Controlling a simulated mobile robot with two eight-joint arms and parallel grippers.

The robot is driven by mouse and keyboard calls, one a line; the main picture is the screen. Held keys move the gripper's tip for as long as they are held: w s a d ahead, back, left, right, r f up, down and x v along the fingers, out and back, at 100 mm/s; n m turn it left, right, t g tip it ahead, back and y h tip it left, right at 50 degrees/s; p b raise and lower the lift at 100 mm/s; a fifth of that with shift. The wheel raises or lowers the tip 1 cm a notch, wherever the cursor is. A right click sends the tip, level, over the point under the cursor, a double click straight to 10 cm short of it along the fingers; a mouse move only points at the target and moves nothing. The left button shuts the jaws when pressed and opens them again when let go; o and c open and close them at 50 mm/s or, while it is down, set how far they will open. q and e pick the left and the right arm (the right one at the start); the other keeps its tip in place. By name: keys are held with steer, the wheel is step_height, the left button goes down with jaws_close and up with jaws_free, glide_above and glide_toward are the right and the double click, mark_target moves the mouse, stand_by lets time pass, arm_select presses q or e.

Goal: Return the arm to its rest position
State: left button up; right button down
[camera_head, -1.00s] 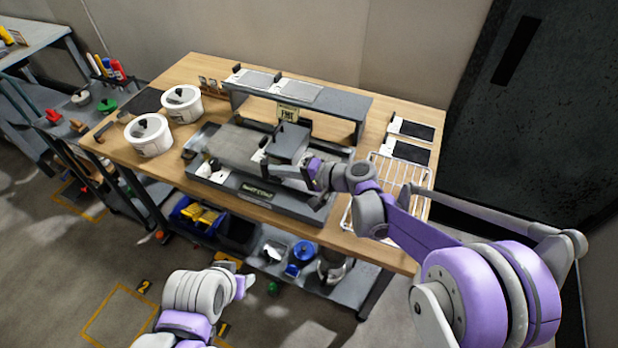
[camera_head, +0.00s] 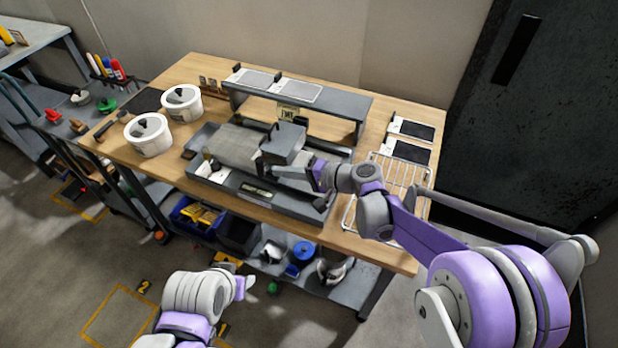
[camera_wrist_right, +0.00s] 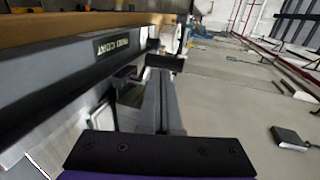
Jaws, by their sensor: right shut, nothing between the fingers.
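My right gripper (camera_head: 275,173) reaches in from the right over the front of the grey machine (camera_head: 255,188) on the wooden workbench. Its fingers point left, close to the machine's dark block (camera_head: 284,143); I cannot tell whether they touch it. They look shut, with nothing between them. In the right wrist view the gripper (camera_wrist_right: 163,65) lies beside the machine's labelled front edge (camera_wrist_right: 95,52). A grey sheet or roll (camera_head: 240,144) lies on the machine bed. My left gripper (camera_head: 246,284) hangs low over the floor in front of the bench, its jaw state unclear.
Two white pots (camera_head: 149,136) stand at the bench's left. A grey raised shelf (camera_head: 350,103) stands behind the machine. A wire rack (camera_head: 405,175) lies at the right, under my right arm. A lower shelf (camera_head: 345,290) holds bins and tools. The floor in front is largely open.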

steer(key=shift+s+d, duration=0.25)
steer(key=shift+d, duration=0.4)
steer(key=s+d+f+n+h, duration=0.1)
steer(key=s+d+h, duration=0.6)
steer(key=s+d, duration=0.5)
steer(key=s+d+f+n+h+p, duration=0.1)
steer(key=s+d+h, duration=0.5)
steer(key=s+d, duration=0.7)
steer(key=shift+s+d+f+n+t+h, duration=0.35)
steer(key=shift+d+f+n, duration=0.35)
steer(key=shift+d, duration=0.55)
